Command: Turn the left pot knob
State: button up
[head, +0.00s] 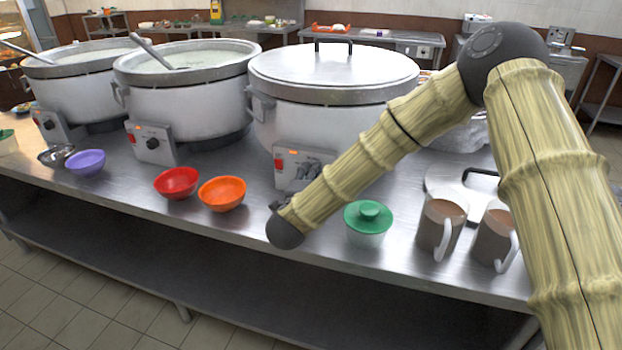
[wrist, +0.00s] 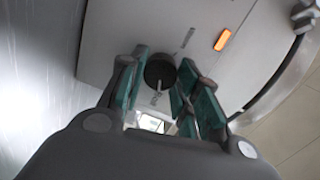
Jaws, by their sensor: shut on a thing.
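Three big white pots stand on the steel counter in the head view: a left pot (head: 85,98), a middle pot (head: 190,108) and a right lidded pot (head: 320,125). The left pot's black knob (head: 49,125) and the middle pot's knob (head: 153,143) are uncovered on their front panels. My gripper (head: 312,170) is at the right pot's panel, partly hidden by my forearm. In the wrist view, my gripper's green-padded fingers (wrist: 160,84) are closed around a round black knob (wrist: 160,68), beside an orange light (wrist: 222,40).
A purple bowl (head: 86,163), a red bowl (head: 176,184) and an orange bowl (head: 222,195) sit along the counter front (head: 130,200). A green-lidded jar (head: 368,225) and two mugs (head: 440,228) stand at the right, near my arm. A ladle (head: 152,52) leans in the middle pot.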

jog(key=o, duration=1)
jog(key=shift+s, duration=0.1)
jog(key=v, duration=1.2)
